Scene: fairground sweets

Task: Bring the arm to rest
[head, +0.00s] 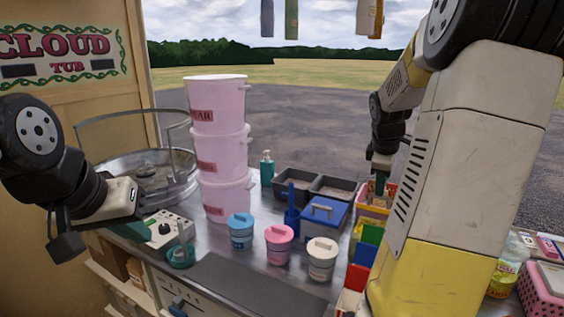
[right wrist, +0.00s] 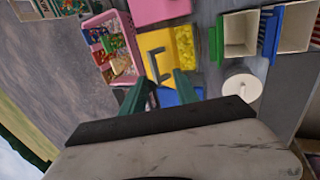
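My left arm comes in from the left in the head view. Its gripper (head: 138,230) hangs over the counter's left end, beside a white control box. Its teal fingers are seen edge-on, so their gap is unclear. My right arm fills the right side. Its gripper (head: 380,186) points down above the coloured bins, partly hidden by my arm. In the right wrist view the two teal fingers of the right gripper (right wrist: 158,88) stand apart with nothing held between them. A yellow box with a dark handle (right wrist: 157,54) shows beyond them.
Pink stacked tubs (head: 220,150) stand by a round metal pan (head: 150,170). Blue (head: 241,232), pink (head: 279,245) and cream (head: 322,258) lidded pots stand mid-counter, near a blue-lidded box (head: 324,217). A pink basket of packets (right wrist: 112,48) lies left of the yellow box.

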